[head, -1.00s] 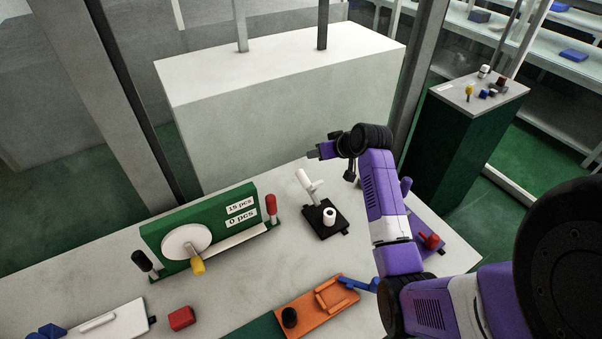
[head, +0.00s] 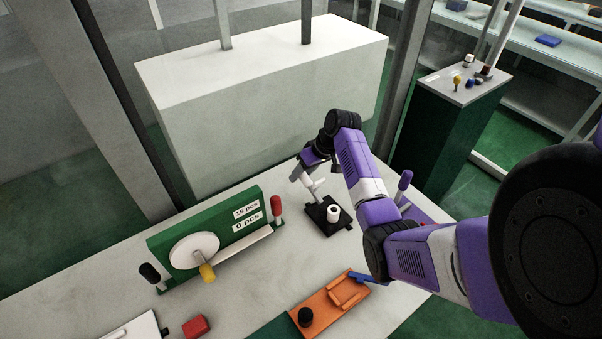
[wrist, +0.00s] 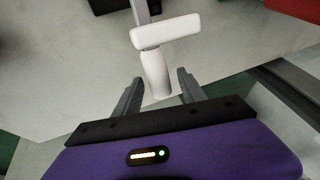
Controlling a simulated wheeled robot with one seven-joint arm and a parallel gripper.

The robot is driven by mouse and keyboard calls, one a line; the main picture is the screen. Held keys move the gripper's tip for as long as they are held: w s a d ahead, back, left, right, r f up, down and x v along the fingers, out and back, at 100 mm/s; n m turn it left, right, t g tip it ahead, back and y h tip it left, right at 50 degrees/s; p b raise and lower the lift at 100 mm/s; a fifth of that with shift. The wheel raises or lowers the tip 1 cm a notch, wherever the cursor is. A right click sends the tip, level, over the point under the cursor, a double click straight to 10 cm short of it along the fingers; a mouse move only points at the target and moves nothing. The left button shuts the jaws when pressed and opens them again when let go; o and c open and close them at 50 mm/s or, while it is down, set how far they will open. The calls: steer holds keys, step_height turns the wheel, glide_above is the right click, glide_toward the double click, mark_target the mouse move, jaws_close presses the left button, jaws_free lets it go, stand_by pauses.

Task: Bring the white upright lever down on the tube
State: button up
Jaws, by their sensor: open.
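The white lever (head: 305,182) stands up, slightly tilted, on a small black base (head: 322,226) near the back of the table. The white tube (head: 333,213) stands upright on the same base, to the right of the lever. My gripper (head: 297,176) is at the lever's upper end in the head view. In the wrist view my gripper (wrist: 160,78) is open, with one finger on each side of the white lever (wrist: 157,72); gaps show on both sides. The tube cannot be made out in the wrist view.
A green panel (head: 163,240) with a white disc and a red-capped post stands left of the lever. An orange fixture (head: 322,310) with a blue handle is at the front. A white box (head: 200,125) stands behind the table.

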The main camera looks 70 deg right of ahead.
steer(key=shift+w+f, duration=0.15)
steer(key=shift+f, duration=0.2)
jaws_close()
stand_by(1.2)
